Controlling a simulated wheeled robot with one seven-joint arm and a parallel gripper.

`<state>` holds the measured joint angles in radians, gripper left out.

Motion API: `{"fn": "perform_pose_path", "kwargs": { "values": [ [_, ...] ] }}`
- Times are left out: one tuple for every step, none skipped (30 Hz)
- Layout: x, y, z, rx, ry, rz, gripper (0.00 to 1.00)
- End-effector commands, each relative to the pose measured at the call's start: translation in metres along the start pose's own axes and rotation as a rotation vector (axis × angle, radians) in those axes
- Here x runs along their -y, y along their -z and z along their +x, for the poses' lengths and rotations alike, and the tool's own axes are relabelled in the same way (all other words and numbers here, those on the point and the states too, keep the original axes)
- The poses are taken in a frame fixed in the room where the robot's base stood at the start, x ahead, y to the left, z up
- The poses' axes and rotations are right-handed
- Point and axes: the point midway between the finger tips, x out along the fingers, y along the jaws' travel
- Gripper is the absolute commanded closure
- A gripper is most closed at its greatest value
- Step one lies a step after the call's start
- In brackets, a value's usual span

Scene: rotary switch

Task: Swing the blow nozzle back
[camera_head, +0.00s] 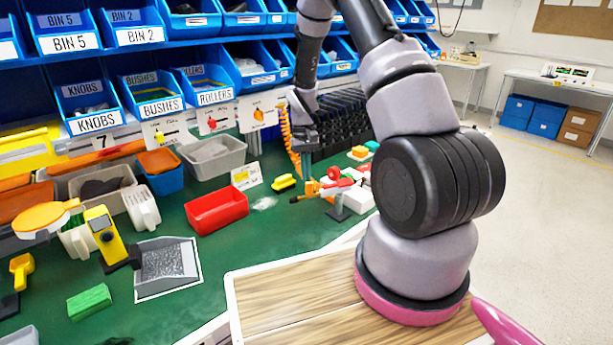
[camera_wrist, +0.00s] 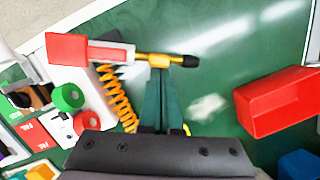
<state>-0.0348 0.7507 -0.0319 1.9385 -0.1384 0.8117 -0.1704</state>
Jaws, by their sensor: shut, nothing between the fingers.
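The blow nozzle (camera_head: 327,188) sits on a small grey stand on the green bench, with a red body, a brass tube and a black tip pointing left. In the wrist view the nozzle (camera_wrist: 172,59) lies across the top, red body at left and black tip at right. My gripper (camera_head: 306,172) reaches down over the nozzle from above. In the wrist view my gripper (camera_wrist: 160,76) has its fingers together and empty, their ends at the brass tube near the yellow collar. I cannot tell whether they touch it.
An orange coiled hose (camera_head: 288,138) hangs beside my gripper. A red tray (camera_head: 217,209) stands on the bench to the left, and it also shows in the wrist view (camera_wrist: 277,102). A yellow-and-black item (camera_head: 284,183) lies nearby. Blue bins (camera_head: 149,103) line the back.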

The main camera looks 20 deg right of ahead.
Motion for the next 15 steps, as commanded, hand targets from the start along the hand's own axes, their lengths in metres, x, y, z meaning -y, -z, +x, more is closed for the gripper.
{"fn": "perform_pose_path", "kwargs": {
  "values": [
    [0.0006,-0.0013,0.0001,0.000,-0.003,-0.011,1.00],
    [0.0007,-0.0017,0.0002,0.000,-0.004,-0.016,1.00],
    [0.0007,-0.0021,0.0003,0.000,-0.005,-0.020,1.00],
    [0.0008,-0.0025,0.0004,0.000,-0.006,-0.024,1.00],
    [0.0009,-0.0029,0.0005,0.000,-0.007,-0.028,1.00],
    [0.0010,-0.0034,0.0006,0.000,-0.009,-0.033,1.00],
    [0.0011,-0.0039,0.0007,0.000,-0.010,-0.038,1.00],
    [0.0012,-0.0044,0.0008,0.000,-0.011,-0.043,1.00],
    [0.0014,-0.0050,0.0009,0.000,-0.013,-0.049,1.00],
    [0.0015,-0.0056,0.0011,0.000,-0.014,-0.054,1.00],
    [0.0017,-0.0063,0.0012,0.000,-0.015,-0.060,1.00],
    [0.0019,-0.0074,0.0015,0.000,-0.018,-0.070,1.00],
    [0.0021,-0.0084,0.0017,0.001,-0.020,-0.078,1.00],
    [0.0024,-0.0095,0.0020,0.001,-0.022,-0.087,1.00],
    [0.0027,-0.0112,0.0025,0.001,-0.025,-0.101,1.00]
  ]
}}
